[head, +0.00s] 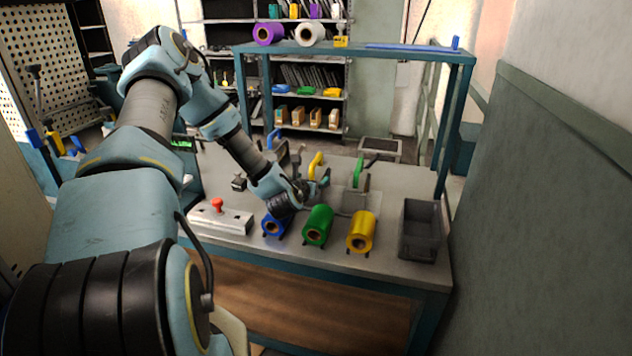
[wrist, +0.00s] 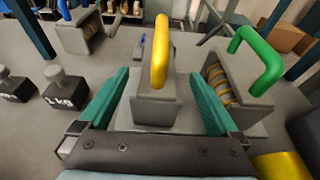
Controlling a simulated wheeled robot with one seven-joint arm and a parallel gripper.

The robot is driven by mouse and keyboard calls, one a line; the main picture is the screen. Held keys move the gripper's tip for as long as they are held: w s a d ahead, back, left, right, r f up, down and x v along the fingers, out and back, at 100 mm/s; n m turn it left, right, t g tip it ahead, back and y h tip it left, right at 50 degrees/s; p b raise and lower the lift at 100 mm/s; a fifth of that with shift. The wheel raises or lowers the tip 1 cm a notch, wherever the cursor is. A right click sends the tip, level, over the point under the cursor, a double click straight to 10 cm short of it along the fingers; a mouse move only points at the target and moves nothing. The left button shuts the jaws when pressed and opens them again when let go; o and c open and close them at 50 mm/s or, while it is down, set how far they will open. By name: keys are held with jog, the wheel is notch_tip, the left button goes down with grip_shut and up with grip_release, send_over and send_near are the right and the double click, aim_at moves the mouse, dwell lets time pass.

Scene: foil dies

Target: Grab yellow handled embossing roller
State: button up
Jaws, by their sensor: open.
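The roller with the yellow handle (wrist: 160,52) stands on the bench in the wrist view, its handle upright above a grey block-like body (wrist: 155,108). The handle also shows in the head view (head: 315,163). My gripper (wrist: 160,102) is open, with one teal finger on each side of the grey body. I cannot tell whether either finger touches it. In the head view my gripper (head: 322,181) is low over the bench, just in front of the yellow handle. My wrist hides most of the roller's body there.
A green-handled roller (wrist: 258,62) stands close on the right and a blue-handled one (wrist: 78,28) at the back left. Weights (wrist: 65,88) sit on the left. Blue, green (head: 318,226) and yellow foil rolls (head: 361,232) and a grey bin (head: 419,230) line the front.

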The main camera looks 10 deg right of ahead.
aim_at(316, 176)
jog(key=shift+p+x, duration=0.75)
jog(key=shift+x, duration=1.4)
jog(key=shift+w+a+r, duration=0.1)
jog(key=shift+r, duration=0.05)
grip_shut()
jog(key=shift+r, duration=0.15)
